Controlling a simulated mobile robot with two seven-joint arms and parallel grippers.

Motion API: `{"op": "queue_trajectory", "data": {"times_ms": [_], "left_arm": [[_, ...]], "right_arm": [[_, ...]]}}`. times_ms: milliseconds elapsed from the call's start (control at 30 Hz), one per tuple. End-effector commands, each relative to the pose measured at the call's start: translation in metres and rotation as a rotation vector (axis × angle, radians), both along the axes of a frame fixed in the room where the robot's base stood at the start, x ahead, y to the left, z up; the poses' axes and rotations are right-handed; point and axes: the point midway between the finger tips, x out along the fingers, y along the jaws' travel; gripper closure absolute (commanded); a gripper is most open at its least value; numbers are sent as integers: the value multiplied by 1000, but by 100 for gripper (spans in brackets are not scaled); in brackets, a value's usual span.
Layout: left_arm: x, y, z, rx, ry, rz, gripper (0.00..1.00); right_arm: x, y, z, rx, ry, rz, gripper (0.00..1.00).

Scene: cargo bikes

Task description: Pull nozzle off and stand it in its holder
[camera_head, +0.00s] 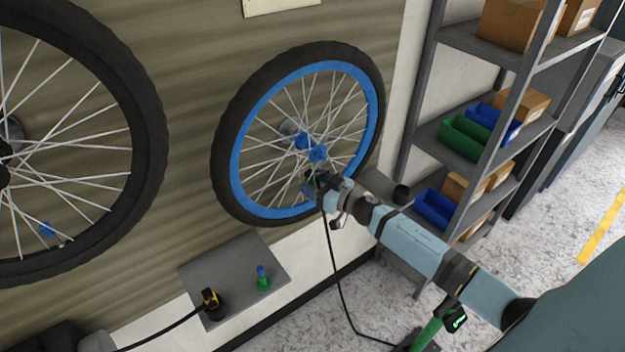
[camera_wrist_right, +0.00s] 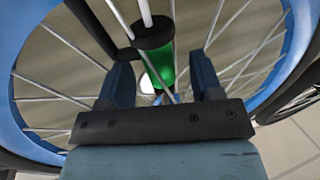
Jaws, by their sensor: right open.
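The nozzle (camera_wrist_right: 163,62), green with a black collar, sits among the spokes at the blue rim of the wheel (camera_head: 232,150). My right gripper (camera_head: 316,186) is at the lower right of that rim. In the right wrist view its two fingers (camera_wrist_right: 161,68) stand open on either side of the green nozzle. I cannot tell whether they touch it. In the head view the gripper mostly hides the nozzle. A black hose (camera_head: 336,270) hangs from there to the floor. I cannot tell for certain which thing is the holder. My left gripper is not in view.
A small grey shelf (camera_head: 236,262) below the wheel bears a black and yellow fitting (camera_head: 211,303) with a cable and a blue-green piece (camera_head: 262,278). A black-tyred wheel (camera_head: 150,130) is at left. A rack (camera_head: 470,40) with bins stands at right. A green-handled item (camera_head: 428,333) is low.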

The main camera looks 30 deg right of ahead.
Motion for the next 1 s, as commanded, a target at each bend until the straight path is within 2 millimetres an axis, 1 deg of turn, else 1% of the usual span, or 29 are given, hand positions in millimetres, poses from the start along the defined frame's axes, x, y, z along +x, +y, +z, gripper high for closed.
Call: {"op": "queue_trajectory", "data": {"times_ms": [167, 200, 267, 300, 367, 400, 433, 667, 1000], "left_arm": [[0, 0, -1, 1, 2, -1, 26], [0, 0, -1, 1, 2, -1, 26], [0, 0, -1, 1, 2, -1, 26], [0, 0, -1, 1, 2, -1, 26], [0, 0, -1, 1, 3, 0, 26], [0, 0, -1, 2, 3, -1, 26], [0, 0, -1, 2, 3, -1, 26], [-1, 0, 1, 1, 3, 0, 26], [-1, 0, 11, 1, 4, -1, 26]], "right_arm": [[0, 0, 0, 0, 0, 0, 40], [0, 0, 0, 0, 0, 0, 43], [0, 0, 0, 0, 0, 0, 56], [0, 0, 0, 0, 0, 0, 66], [0, 0, 0, -1, 0, 0, 80], [0, 0, 0, -1, 0, 0, 89], [0, 0, 0, -1, 0, 0, 92], [0, 0, 2, -1, -1, 1, 92], [0, 0, 12, -1, -2, 1, 92]]}}
